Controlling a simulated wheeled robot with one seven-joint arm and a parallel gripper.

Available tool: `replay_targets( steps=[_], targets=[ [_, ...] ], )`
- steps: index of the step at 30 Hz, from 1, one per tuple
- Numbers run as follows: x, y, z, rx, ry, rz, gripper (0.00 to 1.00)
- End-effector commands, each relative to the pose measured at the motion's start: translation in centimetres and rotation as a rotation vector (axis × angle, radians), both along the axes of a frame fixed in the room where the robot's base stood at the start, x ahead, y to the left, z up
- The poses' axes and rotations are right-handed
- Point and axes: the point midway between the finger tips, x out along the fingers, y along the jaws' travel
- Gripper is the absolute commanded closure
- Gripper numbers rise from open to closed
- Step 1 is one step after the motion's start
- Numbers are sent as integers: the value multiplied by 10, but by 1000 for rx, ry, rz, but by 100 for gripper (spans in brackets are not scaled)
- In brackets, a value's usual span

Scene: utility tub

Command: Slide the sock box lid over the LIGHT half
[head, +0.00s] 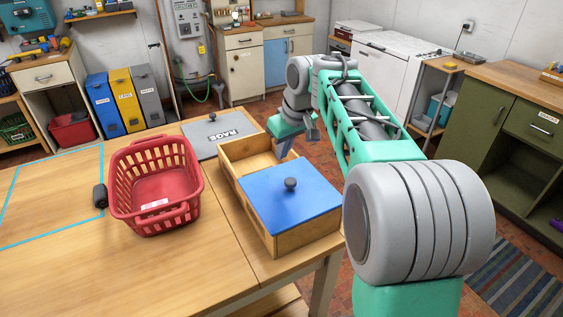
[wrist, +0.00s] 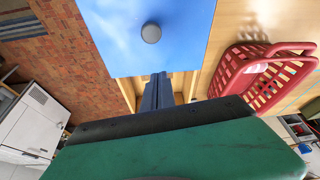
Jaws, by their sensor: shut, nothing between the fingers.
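The wooden sock box (head: 264,228) stands near the table's right edge. Its blue lid (head: 297,205), with a dark round knob (head: 291,184), covers the near half, and the far half is open. No LIGHT label is readable on either half. My gripper (head: 285,150) is shut and empty, pointing down at the open far half, close to the lid's far edge. In the wrist view its closed fingers (wrist: 158,78) appear just at the edge of the blue lid (wrist: 190,35). I cannot tell whether they touch it.
A grey lid marked RAGS (head: 205,138) lies on the table behind the box. A red basket (head: 150,205) stands left of the box, beside a small black object (head: 100,196). Blue tape (head: 50,163) outlines an area at the table's left. Bare tabletop lies in front.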

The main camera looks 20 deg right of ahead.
Motion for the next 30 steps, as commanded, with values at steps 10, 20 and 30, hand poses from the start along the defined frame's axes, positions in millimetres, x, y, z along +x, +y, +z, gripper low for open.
replay_targets(
  steps=[10, 20, 30],
  targets=[
    [-15, -3, 42, 1, 1, 5, 100],
    [-15, -4, 42, 1, 1, 3, 100],
    [-101, 44, -1, 36, 27, -139, 100]
  ],
)
